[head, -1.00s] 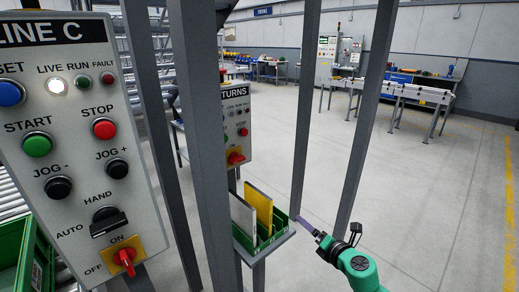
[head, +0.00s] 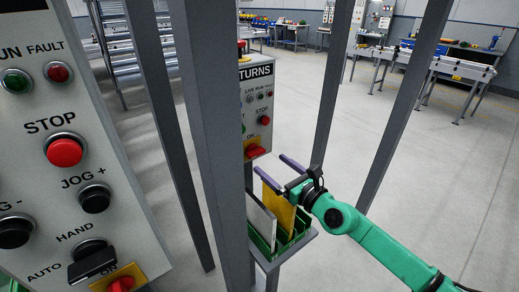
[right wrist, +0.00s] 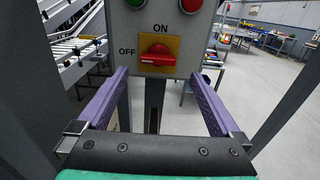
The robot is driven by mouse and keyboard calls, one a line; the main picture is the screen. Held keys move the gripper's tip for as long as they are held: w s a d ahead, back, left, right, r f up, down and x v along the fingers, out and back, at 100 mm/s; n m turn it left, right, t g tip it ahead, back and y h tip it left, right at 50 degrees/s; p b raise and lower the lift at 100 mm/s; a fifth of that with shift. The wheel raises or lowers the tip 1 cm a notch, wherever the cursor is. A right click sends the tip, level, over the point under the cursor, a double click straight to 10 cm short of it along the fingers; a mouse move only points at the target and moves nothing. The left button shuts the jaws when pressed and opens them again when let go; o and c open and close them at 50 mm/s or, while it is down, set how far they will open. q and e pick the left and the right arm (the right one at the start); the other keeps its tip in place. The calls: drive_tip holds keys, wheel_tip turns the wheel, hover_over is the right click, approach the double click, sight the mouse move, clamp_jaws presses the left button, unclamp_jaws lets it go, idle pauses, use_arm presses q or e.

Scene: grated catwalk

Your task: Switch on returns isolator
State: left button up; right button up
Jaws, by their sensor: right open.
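The RETURNS panel (head: 257,105) stands behind a grey post that hides its left part. Its isolator is a red knob (right wrist: 154,58) on a yellow plate (right wrist: 175,45), marked ON above and OFF at left. The knob's handle lies level, along the OFF direction. In the head view the isolator (head: 255,150) shows only in part, low on the panel. My right gripper (head: 269,163) is open and empty, its fingers pointing at the panel. In the right wrist view the two purple fingers (right wrist: 159,74) stand either side of the knob, short of it and not touching. My left gripper is out of view.
A larger Line C panel (head: 60,120) with its own red isolator (head: 122,284) is close at left. Grey posts (head: 205,120) stand between. A green tray (head: 290,240) with yellow and white boards is below the gripper. Open floor lies at right.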

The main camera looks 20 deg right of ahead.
sight(258, 155)
drive_tip(key=x, duration=0.7)
drive_tip(key=shift+s, duration=0.25)
drive_tip(key=c, duration=1.3)
